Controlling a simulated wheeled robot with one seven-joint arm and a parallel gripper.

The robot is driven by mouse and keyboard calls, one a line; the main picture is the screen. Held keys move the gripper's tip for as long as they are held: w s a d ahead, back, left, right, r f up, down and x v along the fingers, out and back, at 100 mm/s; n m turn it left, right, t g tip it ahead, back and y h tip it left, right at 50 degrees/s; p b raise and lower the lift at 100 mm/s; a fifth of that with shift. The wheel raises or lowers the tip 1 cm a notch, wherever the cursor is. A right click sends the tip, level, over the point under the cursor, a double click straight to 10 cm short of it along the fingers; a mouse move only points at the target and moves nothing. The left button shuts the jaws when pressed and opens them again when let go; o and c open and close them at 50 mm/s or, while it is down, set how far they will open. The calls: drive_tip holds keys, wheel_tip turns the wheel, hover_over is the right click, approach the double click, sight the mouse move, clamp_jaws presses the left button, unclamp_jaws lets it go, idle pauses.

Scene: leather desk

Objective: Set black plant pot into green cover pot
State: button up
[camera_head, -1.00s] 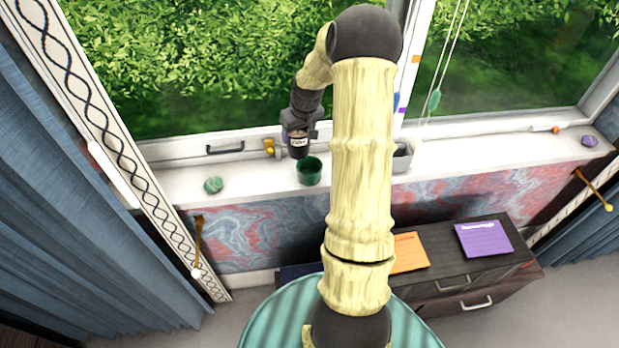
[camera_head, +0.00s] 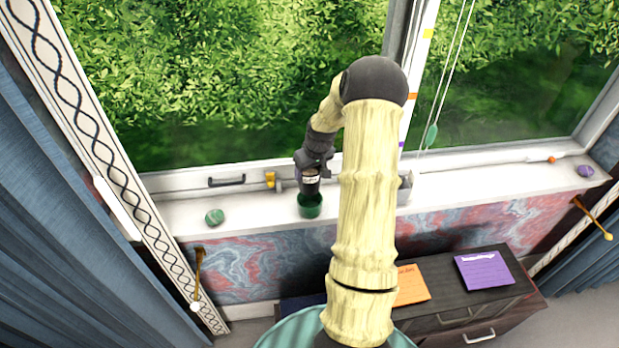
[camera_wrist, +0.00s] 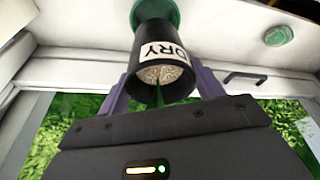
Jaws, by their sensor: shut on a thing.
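The green cover pot (camera_head: 310,207) stands on the white windowsill. The black pot is over the cover pot, and its lower end overlaps the cover pot's opening in the head view. In the wrist view the green cover pot (camera_wrist: 155,10) shows at the far end of the black pot. I cannot tell how deep the black pot sits.
A green stone (camera_head: 214,217) lies on the windowsill (camera_head: 260,212) to the left, and a purple stone (camera_head: 585,171) at the far right. A grey container (camera_head: 405,188) stands right of my arm, partly hidden. The window and its handle (camera_head: 227,181) are behind.

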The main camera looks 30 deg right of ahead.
sight(310, 181)
drive_tip(key=shift+s+f+p, duration=0.1)
drive_tip(key=shift+f+p, duration=0.65)
drive_tip(key=shift+f, duration=1.1)
drive_tip(key=shift+a+f, duration=0.1)
drive_tip(key=shift+f+b, duration=0.35)
drive_tip(key=shift+b, duration=0.05)
drive_tip(key=shift+f, duration=0.25)
drive_tip(key=o, duration=1.8)
drive_tip(key=shift+r, duration=0.1)
